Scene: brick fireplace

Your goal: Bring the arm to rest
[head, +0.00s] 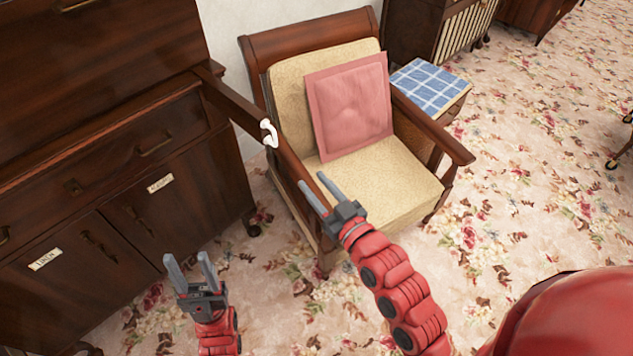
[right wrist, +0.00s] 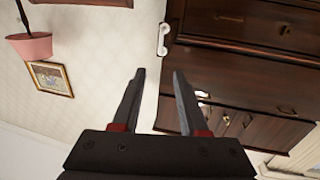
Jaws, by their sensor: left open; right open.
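My right gripper (head: 312,180) is open and empty, above the front left part of the armchair (head: 400,190), near its left armrest. In the right wrist view its two fingers (right wrist: 159,72) stand apart with nothing between them. My left gripper (head: 187,258) is open and empty, low in front of the dark cabinet (head: 100,215). A small white bent object (head: 269,133) sits at the chair's left armrest, beyond the right fingertips and apart from them. A similar white piece (right wrist: 163,40) shows beyond the fingers in the right wrist view.
A pink cushion (head: 350,105) leans on the chair's backrest. A small table with a blue checked top (head: 430,85) stands right of the chair. Labelled doors face the left gripper. Floral carpet (head: 540,150) lies open at the right. The right wrist view shows a framed picture (right wrist: 52,79).

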